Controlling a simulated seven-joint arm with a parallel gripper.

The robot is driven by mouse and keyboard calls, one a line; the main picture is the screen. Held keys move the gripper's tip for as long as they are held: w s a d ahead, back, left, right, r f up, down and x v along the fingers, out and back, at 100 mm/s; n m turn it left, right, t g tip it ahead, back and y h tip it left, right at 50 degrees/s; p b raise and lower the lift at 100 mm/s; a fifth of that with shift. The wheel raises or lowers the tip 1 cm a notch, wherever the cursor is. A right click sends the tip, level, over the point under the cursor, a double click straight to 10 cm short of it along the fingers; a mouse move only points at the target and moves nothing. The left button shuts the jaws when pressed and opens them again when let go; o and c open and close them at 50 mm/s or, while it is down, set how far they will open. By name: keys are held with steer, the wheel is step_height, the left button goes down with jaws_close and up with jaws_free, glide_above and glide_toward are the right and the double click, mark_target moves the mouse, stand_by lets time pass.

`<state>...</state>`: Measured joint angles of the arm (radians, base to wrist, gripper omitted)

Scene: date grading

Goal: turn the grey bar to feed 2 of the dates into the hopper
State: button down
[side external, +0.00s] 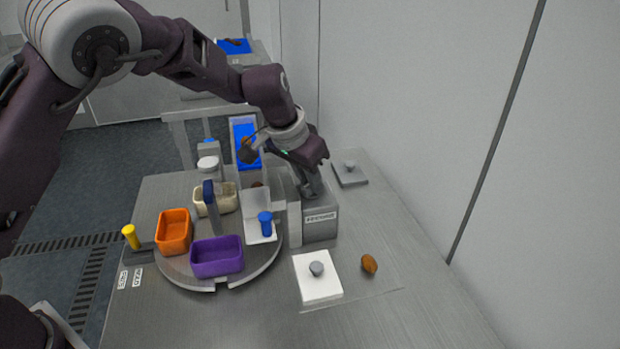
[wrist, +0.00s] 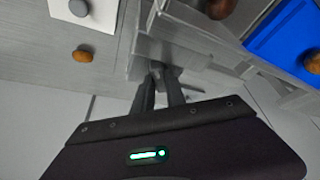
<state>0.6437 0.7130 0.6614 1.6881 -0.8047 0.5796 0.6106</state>
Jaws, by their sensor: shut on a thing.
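My gripper (side external: 309,192) points down over the grey box (side external: 320,222) with a label on its front. It is shut on the grey bar at the top of that box; the bar (wrist: 172,72) shows only partly between the fingers in the wrist view, and its angle is hard to read. A brown date (side external: 369,264) lies on the table to the right; it also shows in the wrist view (wrist: 82,56). Another date (wrist: 313,62) is on the blue sloped feed (side external: 246,150). A brown date (wrist: 221,8) shows at the top of the wrist view. I cannot tell which part is the hopper.
A round turntable holds an orange bin (side external: 174,232), a purple bin (side external: 217,257) and a cream bin (side external: 228,199). A white plate with a knob (side external: 318,290) lies front right. A yellow handle (side external: 131,237) stands left.

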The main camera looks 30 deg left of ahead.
steer(key=n, duration=0.2)
steer(key=n+y, duration=0.1)
steer(key=shift+d+n+y, duration=0.15)
steer(key=shift+n+y, duration=0.15)
steer(key=shift+n, duration=0.1)
steer(key=shift+n+g+y, duration=0.3)
steer(key=shift+n+y, duration=0.3)
steer(key=shift+n, duration=1.3)
steer(key=c, duration=1.4)
jaws_free()
steer(key=shift+o, duration=0.2)
